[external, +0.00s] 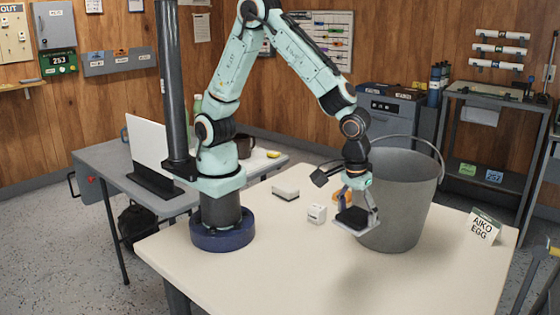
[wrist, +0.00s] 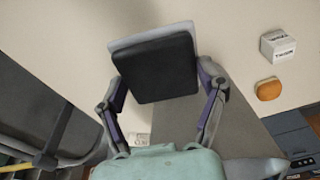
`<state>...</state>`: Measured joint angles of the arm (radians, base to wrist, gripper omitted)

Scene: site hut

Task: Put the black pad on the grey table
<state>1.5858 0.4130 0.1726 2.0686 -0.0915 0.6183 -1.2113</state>
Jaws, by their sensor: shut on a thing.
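The black pad (external: 352,217) is held between the fingers of my gripper (external: 355,212), above the cream table and in front of the bucket. In the wrist view the pad (wrist: 155,68) is a dark square with a light grey layer showing along its far edge. The fingers of my gripper (wrist: 160,98) close on its two sides. The grey table (external: 105,158) stands behind and left of my base, apart from the cream table. My gripper is well to the right of it.
On the cream table (external: 250,270) are a large grey bucket (external: 396,215), a small white box (external: 316,213), a white-and-dark block (external: 285,190) and a name card (external: 483,229). The grey table carries a white panel (external: 150,152), a dark mug (external: 245,146) and a yellow item (external: 273,154).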

